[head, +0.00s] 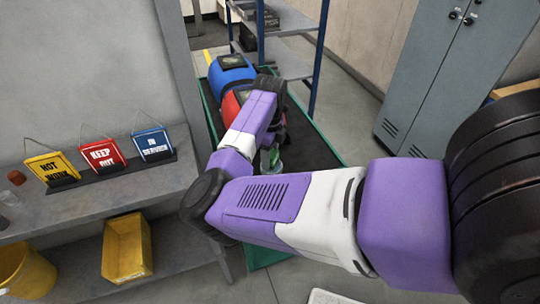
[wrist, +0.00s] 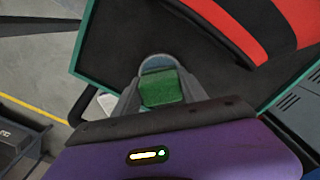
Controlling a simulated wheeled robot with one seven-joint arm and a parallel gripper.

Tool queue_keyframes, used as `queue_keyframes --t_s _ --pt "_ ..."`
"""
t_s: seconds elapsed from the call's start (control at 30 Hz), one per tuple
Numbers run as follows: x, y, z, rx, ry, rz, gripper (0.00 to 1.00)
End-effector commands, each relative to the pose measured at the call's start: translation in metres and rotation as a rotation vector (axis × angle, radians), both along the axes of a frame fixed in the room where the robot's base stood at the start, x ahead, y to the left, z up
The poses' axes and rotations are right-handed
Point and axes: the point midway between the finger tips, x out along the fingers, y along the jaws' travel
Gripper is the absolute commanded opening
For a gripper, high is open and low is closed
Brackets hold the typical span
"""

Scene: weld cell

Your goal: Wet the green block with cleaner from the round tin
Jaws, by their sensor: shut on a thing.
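The green block (wrist: 162,88) sits between the two fingers of my gripper (wrist: 158,82) in the wrist view, and the gripper is shut on it. A round, grey-blue rim, which looks like the round tin (wrist: 157,61), shows just beyond the block and is partly hidden by it. In the head view my gripper (head: 269,158) is over the dark table, with a bit of the green block (head: 274,154) showing. The tin (head: 273,169) shows there only as a small pale patch below it. I cannot tell whether the block touches the tin or its contents.
The green-edged dark table (head: 318,145) also bears a red helmet-like thing (head: 229,106) and a blue one (head: 231,76). A shelf on the left holds yellow (head: 51,168), red (head: 102,156) and blue (head: 152,144) signs. Grey lockers (head: 440,70) stand at right.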

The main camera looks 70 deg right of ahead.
Motion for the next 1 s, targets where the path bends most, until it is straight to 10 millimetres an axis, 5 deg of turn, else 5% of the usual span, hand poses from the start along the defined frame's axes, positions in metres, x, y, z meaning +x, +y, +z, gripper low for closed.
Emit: queue_keyframes --t_s 1.0 --pt "0.0 -0.0001 -0.0098 0.0 0.0 0.0 0.17"
